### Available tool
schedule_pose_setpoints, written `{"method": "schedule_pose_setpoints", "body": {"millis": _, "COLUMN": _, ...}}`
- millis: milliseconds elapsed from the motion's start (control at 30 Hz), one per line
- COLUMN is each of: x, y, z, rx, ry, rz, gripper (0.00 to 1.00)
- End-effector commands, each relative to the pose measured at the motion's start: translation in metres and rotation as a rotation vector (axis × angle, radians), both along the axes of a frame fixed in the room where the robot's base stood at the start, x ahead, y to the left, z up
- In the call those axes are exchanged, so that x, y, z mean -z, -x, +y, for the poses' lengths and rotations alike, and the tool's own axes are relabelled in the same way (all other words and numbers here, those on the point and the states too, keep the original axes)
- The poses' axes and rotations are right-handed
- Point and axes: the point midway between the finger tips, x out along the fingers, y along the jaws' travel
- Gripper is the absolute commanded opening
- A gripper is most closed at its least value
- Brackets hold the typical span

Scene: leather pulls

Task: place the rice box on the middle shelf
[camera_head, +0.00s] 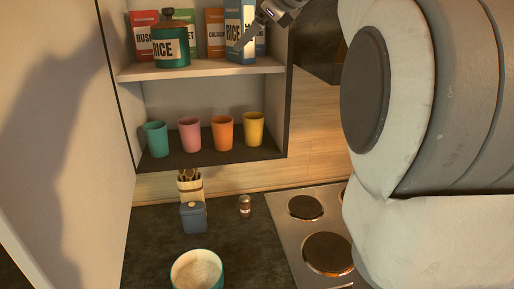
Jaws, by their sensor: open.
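The rice box (238,38) is blue and white, marked RICE, and stands upright at the right end of the upper visible shelf (200,70). The top of the box reaches the picture's upper edge. Part of my gripper is cut off by the frame. The lower shelf (200,160) holds a row of colored cups. Anything higher in the cabinet is out of view.
A green jar marked RICE (171,46) stands left of the box, before red, green and orange boxes. Several cups, including a yellow one (253,129), fill the lower shelf's middle. The cooktop (305,230) and a bowl (197,270) are below. My arm blocks the right side.

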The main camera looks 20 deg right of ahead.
Motion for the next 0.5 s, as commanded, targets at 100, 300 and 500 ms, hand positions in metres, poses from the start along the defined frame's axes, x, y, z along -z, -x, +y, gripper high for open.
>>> {"method": "schedule_pose_setpoints", "body": {"millis": 100, "x": 0.029, "y": 0.037, "z": 0.028, "rx": -0.169, "ry": 0.231, "rz": 0.023, "gripper": 0.86}}
{"method": "schedule_pose_setpoints", "body": {"millis": 300, "x": 0.087, "y": 0.102, "z": 0.068, "rx": -0.501, "ry": 0.626, "rz": 0.053, "gripper": 0.86}}
{"method": "schedule_pose_setpoints", "body": {"millis": 500, "x": 0.155, "y": 0.173, "z": 0.099, "rx": -0.889, "ry": 1.018, "rz": 0.063, "gripper": 0.86}}
